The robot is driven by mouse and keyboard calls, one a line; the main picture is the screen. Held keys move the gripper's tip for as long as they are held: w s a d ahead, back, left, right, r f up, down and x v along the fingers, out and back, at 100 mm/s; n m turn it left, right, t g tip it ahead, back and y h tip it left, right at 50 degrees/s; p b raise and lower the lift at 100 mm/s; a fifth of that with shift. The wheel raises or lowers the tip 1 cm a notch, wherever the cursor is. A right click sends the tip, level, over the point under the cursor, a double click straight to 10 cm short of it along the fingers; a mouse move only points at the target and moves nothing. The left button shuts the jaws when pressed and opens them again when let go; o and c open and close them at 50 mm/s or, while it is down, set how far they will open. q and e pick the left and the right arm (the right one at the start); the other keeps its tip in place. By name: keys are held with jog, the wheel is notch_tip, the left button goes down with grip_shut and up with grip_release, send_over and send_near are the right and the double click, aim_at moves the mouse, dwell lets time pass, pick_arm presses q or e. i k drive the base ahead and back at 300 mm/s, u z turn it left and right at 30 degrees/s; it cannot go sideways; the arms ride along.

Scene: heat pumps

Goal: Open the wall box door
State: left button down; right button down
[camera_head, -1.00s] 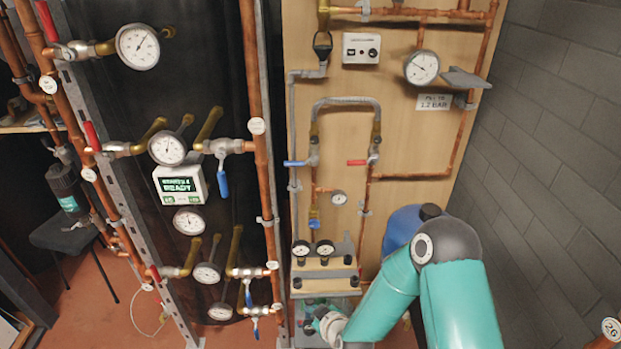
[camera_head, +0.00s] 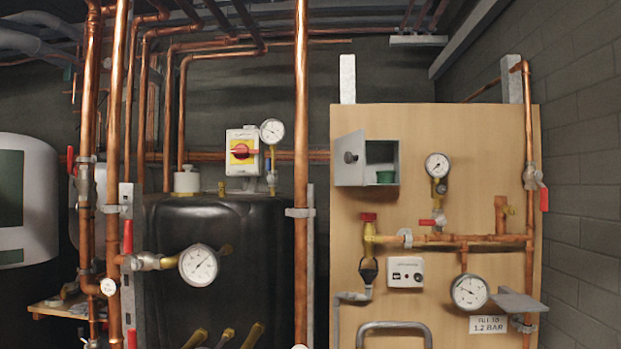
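The grey wall box (camera_head: 381,163) is mounted on the upper left of the wooden panel. Its door (camera_head: 349,159), with a dark round knob, stands swung out to the left, so the inside shows. A green round object (camera_head: 386,177) sits inside at the bottom. Neither gripper is in the camera_head view now.
The wooden panel (camera_head: 455,135) carries copper pipes, a gauge (camera_head: 437,165), a larger gauge (camera_head: 468,292), a white control box (camera_head: 405,272) and a small shelf (camera_head: 518,302). A copper pipe (camera_head: 301,120) stands left of the panel, before a black tank (camera_head: 230,220). A block wall is at right.

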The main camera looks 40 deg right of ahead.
aim_at(349, 149)
jog(key=z, duration=0.75)
jog(key=i, duration=0.15)
jog(key=u, duration=1.7)
jog(key=k, duration=0.4)
jog(key=u, duration=0.7)
jog(key=i, duration=0.15)
jog(key=z, duration=2.85)
jog(key=i, duration=0.9)
jog(key=u, duration=0.25)
